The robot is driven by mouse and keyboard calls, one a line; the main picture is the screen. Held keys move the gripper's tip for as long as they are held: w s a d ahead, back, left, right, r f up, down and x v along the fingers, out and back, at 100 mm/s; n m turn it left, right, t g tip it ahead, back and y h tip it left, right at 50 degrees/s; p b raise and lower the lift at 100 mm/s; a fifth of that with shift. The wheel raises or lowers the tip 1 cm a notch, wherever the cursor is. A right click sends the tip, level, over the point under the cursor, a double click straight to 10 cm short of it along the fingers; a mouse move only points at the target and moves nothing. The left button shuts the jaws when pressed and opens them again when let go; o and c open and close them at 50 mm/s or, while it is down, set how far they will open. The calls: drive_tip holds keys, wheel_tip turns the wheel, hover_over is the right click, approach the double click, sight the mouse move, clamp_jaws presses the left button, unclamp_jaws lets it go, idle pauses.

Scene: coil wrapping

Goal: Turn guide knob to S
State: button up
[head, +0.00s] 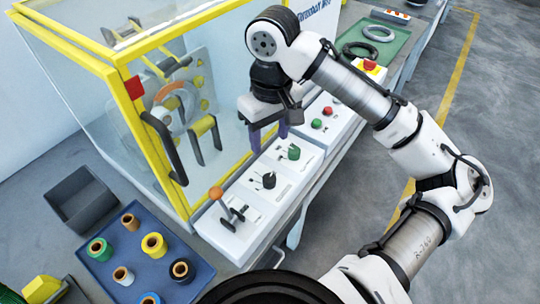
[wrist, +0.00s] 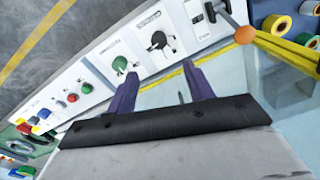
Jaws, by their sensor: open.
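Two rotary knobs sit on the white control panel. A green knob (head: 293,153) is nearer the push buttons, and a black knob (head: 268,181) is nearer the lever. The wrist view also shows the green knob (wrist: 120,66) and the black knob (wrist: 159,41). The print around them is too small to read, so I cannot tell which is the guide knob or where S is. My gripper (head: 269,139) has its two purple fingers apart and empty. It hangs over the enclosure side of the panel, close to the green knob and apart from both knobs.
A lever with an orange ball (head: 216,193) stands at the panel's near end. Red and green buttons (head: 317,123) and a red stop button (head: 370,65) lie farther along. The yellow-framed enclosure (head: 128,112) borders the panel. A blue tray (head: 125,225) holds several spools.

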sight(270, 178)
wheel_tip(270, 178, down, 14)
drive_tip(key=shift+s+r, duration=0.1)
drive_tip(key=shift+r, duration=0.05)
idle(0.4)
drive_tip(key=c, duration=1)
